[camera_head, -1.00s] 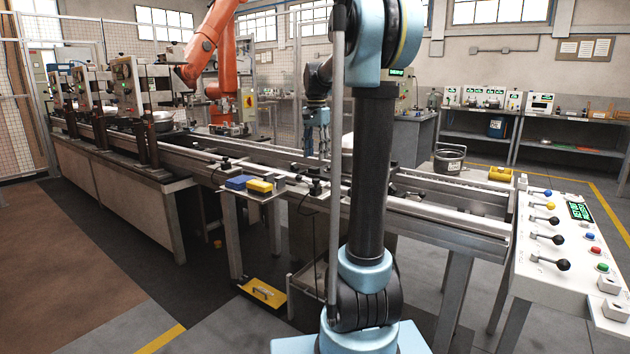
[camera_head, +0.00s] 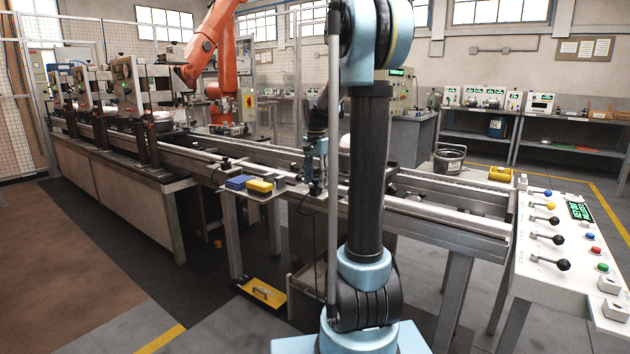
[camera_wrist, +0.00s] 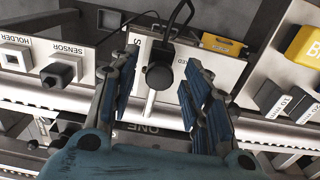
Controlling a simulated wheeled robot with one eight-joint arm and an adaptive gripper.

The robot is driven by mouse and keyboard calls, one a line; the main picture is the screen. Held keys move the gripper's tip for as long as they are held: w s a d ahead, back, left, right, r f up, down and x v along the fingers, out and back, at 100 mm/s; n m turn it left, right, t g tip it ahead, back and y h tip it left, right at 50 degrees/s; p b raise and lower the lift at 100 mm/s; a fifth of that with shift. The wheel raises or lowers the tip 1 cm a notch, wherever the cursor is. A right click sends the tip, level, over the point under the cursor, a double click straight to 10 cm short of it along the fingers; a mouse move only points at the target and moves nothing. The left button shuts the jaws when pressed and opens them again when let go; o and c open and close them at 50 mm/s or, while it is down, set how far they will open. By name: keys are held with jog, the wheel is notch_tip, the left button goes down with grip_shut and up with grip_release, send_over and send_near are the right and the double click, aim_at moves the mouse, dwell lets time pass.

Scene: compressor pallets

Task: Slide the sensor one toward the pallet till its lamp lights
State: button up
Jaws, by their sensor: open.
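In the wrist view a black round-headed sensor (camera_wrist: 159,73) sits on a thin light rod, with a dark cable running up from it. The word ONE shows on the dark plate (camera_wrist: 155,130) below it. My gripper (camera_wrist: 162,66) is open, with one finger on each side of the sensor; whether they touch it I cannot tell. In the head view my gripper (camera_head: 316,182) is down at the near rail of the conveyor (camera_head: 440,215), and the sensor is hard to make out there. I cannot identify a pallet beside the sensor or a lit lamp on it.
A small shelf (camera_head: 262,197) holds a blue box (camera_head: 239,182) and a yellow box (camera_head: 261,187) left of my gripper. Blocks beside the SENSOR (camera_wrist: 60,72) and HOLDER labels stand left in the wrist view. A yellow item (camera_wrist: 222,44) lies beyond the right finger. A control panel (camera_head: 555,215) stands right.

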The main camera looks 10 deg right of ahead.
grip_shut()
jog(key=shift+w+d, duration=0.35)
grip_release()
jog(key=shift+r, duration=0.15)
notch_tip(320, 180, up, 12)
jog(key=shift+f, duration=0.2)
dwell(0.5)
